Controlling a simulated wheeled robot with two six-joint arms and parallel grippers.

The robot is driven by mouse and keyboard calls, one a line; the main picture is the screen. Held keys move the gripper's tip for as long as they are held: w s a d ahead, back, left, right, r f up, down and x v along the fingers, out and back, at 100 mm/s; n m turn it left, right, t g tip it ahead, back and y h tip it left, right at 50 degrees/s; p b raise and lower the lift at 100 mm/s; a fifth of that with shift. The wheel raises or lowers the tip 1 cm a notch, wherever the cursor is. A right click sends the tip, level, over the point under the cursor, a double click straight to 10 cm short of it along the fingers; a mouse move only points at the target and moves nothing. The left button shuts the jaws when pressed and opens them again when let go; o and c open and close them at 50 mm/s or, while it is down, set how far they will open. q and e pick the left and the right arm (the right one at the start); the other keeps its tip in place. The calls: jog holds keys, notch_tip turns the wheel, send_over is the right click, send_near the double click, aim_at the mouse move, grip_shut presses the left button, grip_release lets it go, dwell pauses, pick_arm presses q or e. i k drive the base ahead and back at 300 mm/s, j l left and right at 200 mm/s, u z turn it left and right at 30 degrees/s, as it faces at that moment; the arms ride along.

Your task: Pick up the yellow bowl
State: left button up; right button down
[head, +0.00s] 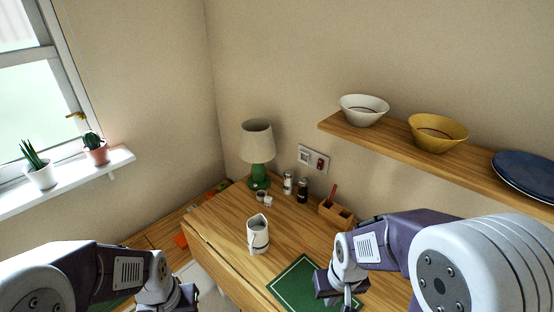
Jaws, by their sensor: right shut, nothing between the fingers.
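The yellow bowl (438,133) stands upright on a wooden wall shelf (390,141), between a white bowl and dark blue plates. My right gripper (347,300) is low in the head view, over the green mat on the table. It is shut and empty, well below and to the left of the yellow bowl. My left arm comes in at the lower left. Its gripper (183,298) is partly cut off by the bottom edge, and its fingers cannot be made out.
A white bowl (364,110) and blue plates (526,175) flank the yellow bowl on the shelf. Below, the table (215,219) holds a white jug (258,236), a green lamp (257,152), shakers (302,190), a wooden box (336,213) and the green mat (297,286).

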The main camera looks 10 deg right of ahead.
aim_at(431, 133)
jog(key=z, duration=1.45)
